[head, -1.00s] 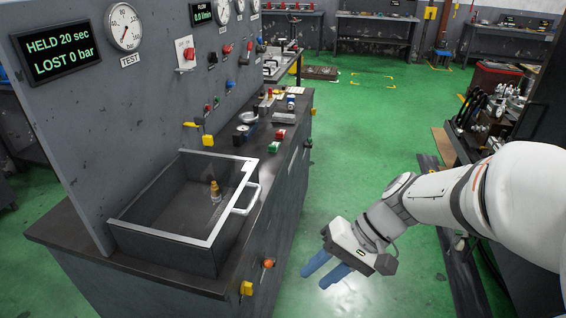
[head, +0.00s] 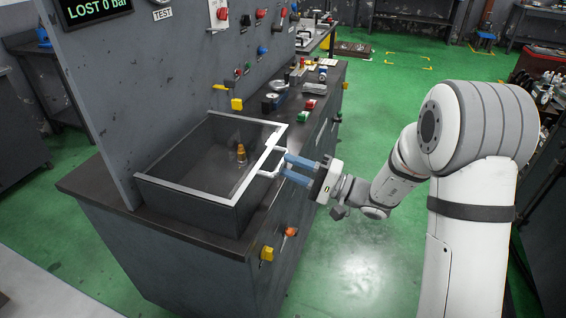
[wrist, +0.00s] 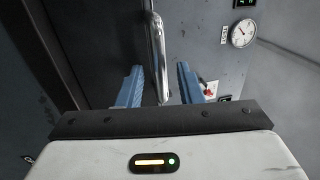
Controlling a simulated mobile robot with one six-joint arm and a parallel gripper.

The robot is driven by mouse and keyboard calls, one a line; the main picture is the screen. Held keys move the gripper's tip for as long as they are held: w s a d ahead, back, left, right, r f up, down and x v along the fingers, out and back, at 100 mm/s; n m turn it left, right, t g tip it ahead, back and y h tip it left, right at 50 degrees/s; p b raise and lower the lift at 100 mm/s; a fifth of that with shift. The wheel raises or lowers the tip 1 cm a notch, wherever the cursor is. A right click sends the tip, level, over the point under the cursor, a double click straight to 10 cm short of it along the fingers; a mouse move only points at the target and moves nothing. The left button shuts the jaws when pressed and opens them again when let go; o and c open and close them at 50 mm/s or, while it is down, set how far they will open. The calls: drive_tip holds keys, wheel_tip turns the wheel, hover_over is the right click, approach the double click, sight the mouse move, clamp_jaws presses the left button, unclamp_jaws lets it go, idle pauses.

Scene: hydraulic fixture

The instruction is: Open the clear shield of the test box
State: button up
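The test box (head: 196,212) stands on the bench top, with its clear shield (head: 205,150) lying flat over it in a pale frame. A brass fitting (head: 241,153) shows through the shield. The shield's light bar handle (head: 268,173) is on the box's right side. My gripper (head: 286,168) is open, its two blue fingers pointing left at the handle. In the wrist view the handle (wrist: 158,60) runs upright between the spread fingers (wrist: 156,88), with gaps on both sides. I cannot tell whether either finger touches it.
A grey panel with gauges and knobs rises behind the box. A yellow valve handle (head: 237,104) sits just beyond it. Yellow (head: 267,253) and orange (head: 291,232) knobs stick out of the bench front below my gripper.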

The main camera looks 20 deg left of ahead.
sight(281, 161)
drive_tip(key=shift+x, duration=1.6)
drive_tip(key=shift+c, duration=0.2)
clamp_jaws()
